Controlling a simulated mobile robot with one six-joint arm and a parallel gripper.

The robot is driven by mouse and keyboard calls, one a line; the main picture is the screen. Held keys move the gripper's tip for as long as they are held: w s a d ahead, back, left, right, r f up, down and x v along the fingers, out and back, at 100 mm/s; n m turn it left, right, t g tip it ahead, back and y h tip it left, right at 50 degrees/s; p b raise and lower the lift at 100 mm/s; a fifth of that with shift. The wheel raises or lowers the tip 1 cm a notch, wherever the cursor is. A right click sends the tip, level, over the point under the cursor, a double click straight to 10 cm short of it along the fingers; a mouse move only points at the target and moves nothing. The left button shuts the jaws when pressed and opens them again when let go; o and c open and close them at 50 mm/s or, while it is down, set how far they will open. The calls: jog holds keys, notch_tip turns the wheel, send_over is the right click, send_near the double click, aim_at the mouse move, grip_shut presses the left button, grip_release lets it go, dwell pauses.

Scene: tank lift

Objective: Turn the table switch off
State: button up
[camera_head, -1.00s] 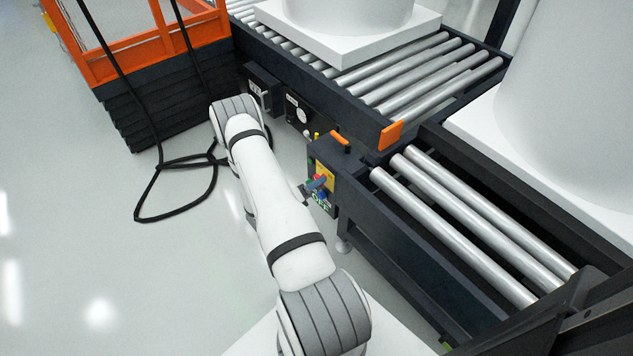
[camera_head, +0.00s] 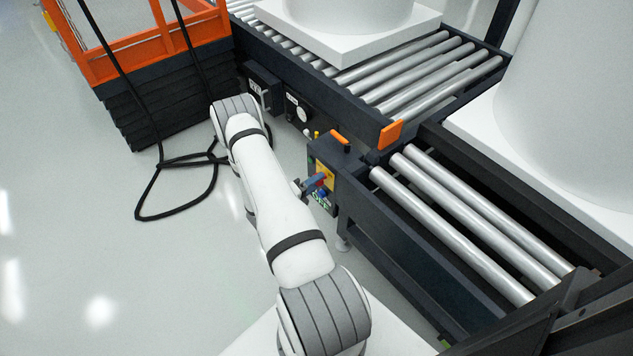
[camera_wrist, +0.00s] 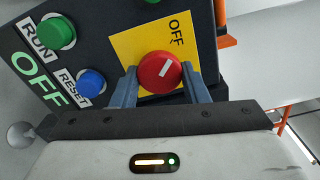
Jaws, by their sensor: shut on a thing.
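The table switch is a round red knob (camera_wrist: 159,71) with a short white mark, on a yellow plate (camera_wrist: 126,45) lettered OFF. The white mark slants toward the upper right, roughly toward that lettering. My gripper (camera_wrist: 160,74) is shut on the knob, one blue-grey finger on each side. In the head view my gripper (camera_head: 313,184) is at the face of the dark control box (camera_head: 345,180), partly hidden by my arm. The knob's underside is hidden behind the fingers and gripper body.
A green RUN button (camera_wrist: 57,32) and a blue RESET button (camera_wrist: 91,82) sit left of the knob. The roller table (camera_head: 440,230) is right of the box. A black cable (camera_head: 150,214) loops on the floor at left, beside an orange-framed lift (camera_head: 150,65).

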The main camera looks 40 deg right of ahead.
jog(key=shift+s+f, duration=0.1)
jog(key=shift+s, duration=0.05)
jog(key=o, duration=1)
jog(key=a, duration=0.2)
jog(key=a+p, duration=0.1)
jog(key=a, duration=0.2)
jog(key=w+a, duration=0.1)
jog(key=a, duration=0.1)
jog(key=shift+a, duration=0.4)
jog(key=shift+p, duration=0.3)
